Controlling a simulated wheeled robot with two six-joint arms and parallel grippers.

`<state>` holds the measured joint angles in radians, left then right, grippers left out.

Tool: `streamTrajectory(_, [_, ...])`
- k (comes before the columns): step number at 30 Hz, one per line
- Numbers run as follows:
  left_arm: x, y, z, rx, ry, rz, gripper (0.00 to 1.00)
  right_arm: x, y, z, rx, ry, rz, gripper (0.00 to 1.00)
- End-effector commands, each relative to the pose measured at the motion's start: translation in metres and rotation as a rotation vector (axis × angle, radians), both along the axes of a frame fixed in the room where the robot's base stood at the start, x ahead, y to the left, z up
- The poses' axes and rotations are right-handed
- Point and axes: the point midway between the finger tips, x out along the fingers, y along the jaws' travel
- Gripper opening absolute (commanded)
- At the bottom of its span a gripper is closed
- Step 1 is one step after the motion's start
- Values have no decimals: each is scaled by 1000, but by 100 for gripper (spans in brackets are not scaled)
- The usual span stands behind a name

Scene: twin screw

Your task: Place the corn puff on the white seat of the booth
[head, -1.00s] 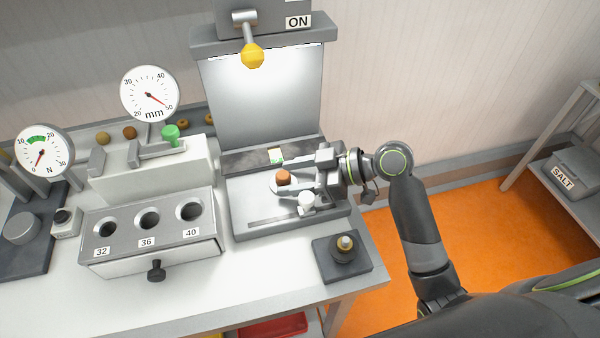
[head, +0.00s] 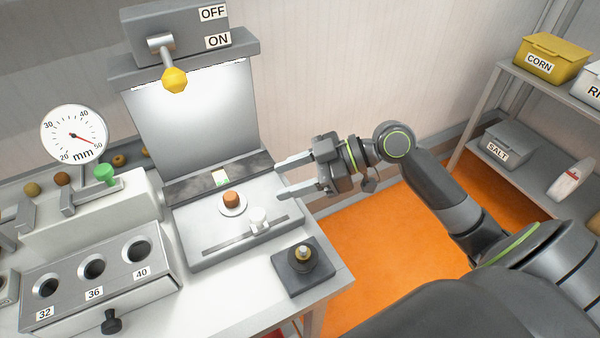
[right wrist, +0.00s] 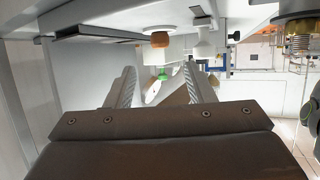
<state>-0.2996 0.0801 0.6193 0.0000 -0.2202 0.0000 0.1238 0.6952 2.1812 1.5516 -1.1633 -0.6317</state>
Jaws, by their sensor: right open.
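The corn puff (head: 231,199), a small orange-brown piece, sits on the round white seat (head: 233,210) of the lit booth (head: 190,115). In the right wrist view the puff (right wrist: 160,40) also shows, past the fingers. My right gripper (head: 281,180) is open and empty, to the right of the seat and apart from the puff. Its two fingers (right wrist: 163,88) show spread in the right wrist view. My left gripper is in neither view.
A white knob (head: 258,219) on a slot is right of the seat. A dark block with a brass-topped post (head: 300,256) stands at the table's front right corner. A yellow-knobbed lever (head: 174,80) hangs above the booth.

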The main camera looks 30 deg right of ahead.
Motion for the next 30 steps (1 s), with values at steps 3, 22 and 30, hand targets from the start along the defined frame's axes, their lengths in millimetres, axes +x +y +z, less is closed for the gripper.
streamTrajectory(3, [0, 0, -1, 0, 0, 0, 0, -4, -8, 3, -3, 0, 0, 49])
streamTrajectory(22, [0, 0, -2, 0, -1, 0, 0, -7, -15, 8, 1, 0, 0, 49])
streamTrajectory(30, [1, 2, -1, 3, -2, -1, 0, -7, -15, 7, 0, 1, 0, 49])
